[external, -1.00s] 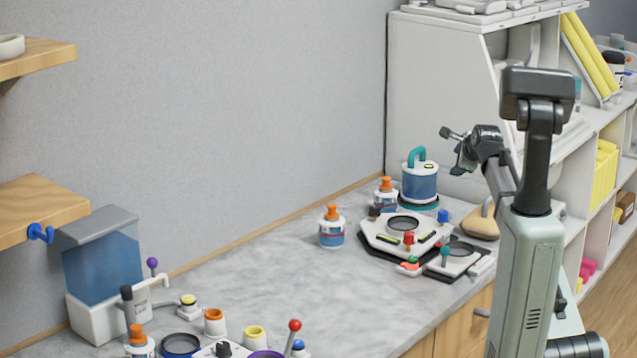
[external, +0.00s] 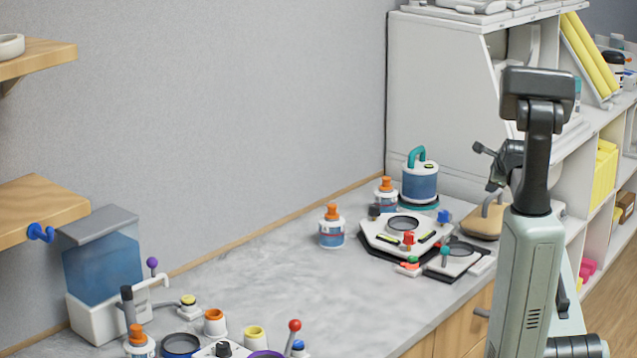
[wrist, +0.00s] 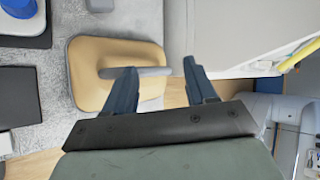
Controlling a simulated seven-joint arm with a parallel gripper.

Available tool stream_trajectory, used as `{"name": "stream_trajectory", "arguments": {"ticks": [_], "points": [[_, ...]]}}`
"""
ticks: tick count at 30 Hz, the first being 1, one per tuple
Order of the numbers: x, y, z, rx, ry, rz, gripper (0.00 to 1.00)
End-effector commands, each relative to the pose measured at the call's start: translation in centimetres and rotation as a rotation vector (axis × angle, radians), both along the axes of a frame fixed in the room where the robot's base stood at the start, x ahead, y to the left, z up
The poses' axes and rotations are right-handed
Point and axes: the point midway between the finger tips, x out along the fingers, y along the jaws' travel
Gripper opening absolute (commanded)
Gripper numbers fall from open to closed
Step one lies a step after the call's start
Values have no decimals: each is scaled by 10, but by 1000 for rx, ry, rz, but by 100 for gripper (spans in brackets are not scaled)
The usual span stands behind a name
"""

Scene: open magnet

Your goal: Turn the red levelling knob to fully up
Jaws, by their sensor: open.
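The red levelling knob (external: 408,239) stands on the front corner of a white levelling plate (external: 375,236) with a dark round centre, on the grey counter. A blue knob (external: 444,217) and a black knob (external: 374,211) sit at its other corners. My gripper (external: 490,184) is in the air to the right of the plate, apart from the red knob. In the wrist view my gripper (wrist: 159,68) is open, fingers spread above a tan block (wrist: 90,60) with a grey handle. The blue knob (wrist: 18,7) shows at that view's top left; the red knob is outside it.
A white device with a teal knob (external: 445,251) stands right in front of the plate. A blue canister (external: 419,184) with a teal handle and orange-capped bottles (external: 332,228) stand behind and left. A white cabinet (external: 440,100) rises behind. The middle counter is clear.

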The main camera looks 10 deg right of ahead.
Motion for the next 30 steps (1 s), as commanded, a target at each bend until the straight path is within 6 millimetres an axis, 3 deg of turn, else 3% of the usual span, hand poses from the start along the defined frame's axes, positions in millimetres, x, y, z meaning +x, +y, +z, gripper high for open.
{"name": "stream_trajectory", "arguments": {"ticks": [10, 14, 17, 24, 30], "points": [[0, 0, 0, 0, 0, 0, 56], [2, 18, 0, 0, 0, 22, 56], [3, 51, 6, 0, -8, 63, 56], [7, 155, 44, -1, -49, 192, 56], [7, 217, 72, -5, -75, 266, 56]]}}
